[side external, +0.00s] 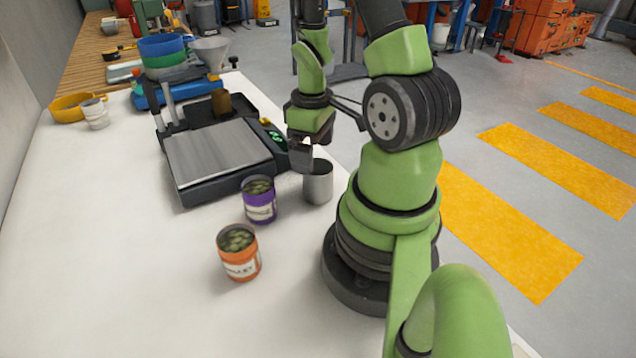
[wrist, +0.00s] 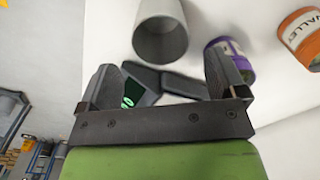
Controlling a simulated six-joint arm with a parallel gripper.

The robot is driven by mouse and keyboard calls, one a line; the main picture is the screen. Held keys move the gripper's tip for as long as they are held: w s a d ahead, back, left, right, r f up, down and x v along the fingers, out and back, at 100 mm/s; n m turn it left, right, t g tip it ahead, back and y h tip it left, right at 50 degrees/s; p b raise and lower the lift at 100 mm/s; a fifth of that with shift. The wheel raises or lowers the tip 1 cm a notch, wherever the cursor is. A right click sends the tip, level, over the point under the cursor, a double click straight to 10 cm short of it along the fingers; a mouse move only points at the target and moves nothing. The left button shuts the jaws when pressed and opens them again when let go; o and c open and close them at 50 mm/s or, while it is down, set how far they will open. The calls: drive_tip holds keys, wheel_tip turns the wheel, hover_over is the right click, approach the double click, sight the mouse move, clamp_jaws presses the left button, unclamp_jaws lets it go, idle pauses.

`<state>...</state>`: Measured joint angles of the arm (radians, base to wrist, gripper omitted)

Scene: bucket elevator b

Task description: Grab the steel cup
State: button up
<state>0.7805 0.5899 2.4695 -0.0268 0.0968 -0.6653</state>
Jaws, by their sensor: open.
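The steel cup (side external: 319,184) is a plain grey metal cylinder standing upright on the white table, close to my arm's base. In the wrist view the steel cup (wrist: 160,36) is at the top middle, its open mouth facing the camera. My gripper (side external: 302,158) points down just behind and above the cup in the side view. In the wrist view my gripper (wrist: 163,88) has its fingers spread with nothing gripped between them. The cup appears beyond the fingertips, and I cannot tell the exact gap.
A purple can (side external: 259,200) stands left of the cup, and an orange can (side external: 239,252) stands nearer the camera. A black scale with a steel plate (side external: 218,150) lies behind them. Bowls (side external: 162,48) and a white cup (side external: 95,113) are farther back. The left table front is clear.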

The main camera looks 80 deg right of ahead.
sight(315, 177)
drive_tip(key=shift+s+a+f, duration=0.1)
drive_tip(key=shift+s+f, duration=0.05)
drive_tip(key=shift+f, duration=1.5)
drive_tip(key=shift+s+a+f, duration=0.1)
drive_tip(key=shift+f, duration=1.55)
drive_tip(key=shift+c, duration=0.2)
drive_tip(key=c, duration=1)
